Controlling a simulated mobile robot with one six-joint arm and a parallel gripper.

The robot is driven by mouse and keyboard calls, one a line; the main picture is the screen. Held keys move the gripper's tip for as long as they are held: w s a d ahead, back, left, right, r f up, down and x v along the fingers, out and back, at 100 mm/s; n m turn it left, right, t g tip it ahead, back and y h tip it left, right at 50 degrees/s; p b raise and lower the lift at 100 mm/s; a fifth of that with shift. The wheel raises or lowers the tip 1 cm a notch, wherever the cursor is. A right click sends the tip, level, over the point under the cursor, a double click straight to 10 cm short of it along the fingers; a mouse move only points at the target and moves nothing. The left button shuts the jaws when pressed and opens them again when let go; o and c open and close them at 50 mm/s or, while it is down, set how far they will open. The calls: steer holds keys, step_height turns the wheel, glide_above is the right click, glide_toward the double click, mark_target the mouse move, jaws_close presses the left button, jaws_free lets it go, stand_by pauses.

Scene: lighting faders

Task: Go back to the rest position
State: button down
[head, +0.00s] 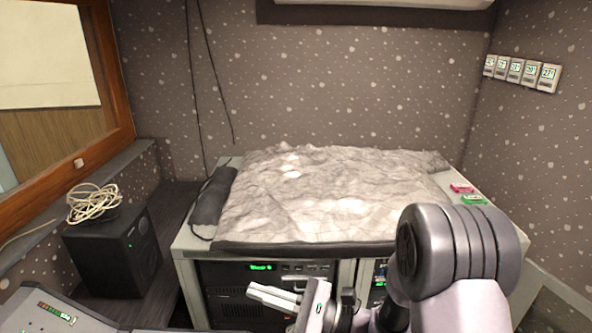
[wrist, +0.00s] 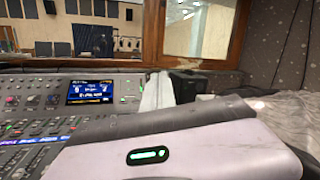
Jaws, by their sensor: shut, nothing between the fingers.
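My gripper (head: 262,297) shows at the bottom middle of the head view, in front of the equipment rack. Its pale fingers point left and are shut with nothing between them. In the wrist view a grey housing with a green light, part of my own arm, fills the lower middle, and the pale fingers (wrist: 157,92) stand up behind it. The fader console (wrist: 50,125) lies at the left of the wrist view, with a lit blue screen. Only a corner of the console (head: 35,312) shows at the lower left of the head view.
The rack (head: 187,262) carries a crumpled grey cover (head: 330,190). A black speaker (head: 115,255) with a coiled pale cable (head: 93,203) stands left. Red (head: 462,188) and green (head: 474,200) small items lie at the rack's right. A wood-framed window (head: 110,70) is at the left wall.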

steer(key=s+r+n+g+h+b, duration=0.1)
steer(key=s+n+g+h+b, duration=0.1)
steer(key=s+n+g+h, duration=0.95)
steer(key=s+d+n+t+h+b, duration=0.1)
steer(key=s+d+t+h, duration=0.2)
steer(key=d+t, duration=0.3)
steer(key=s+d+f+t+h+b, duration=0.1)
steer(key=s+d+t, duration=0.4)
steer(key=d, duration=0.5)
steer(key=shift+d+f+n+t+h+b, duration=0.35)
steer(key=shift+t+h+b, duration=0.2)
steer(key=shift+h, duration=0.4)
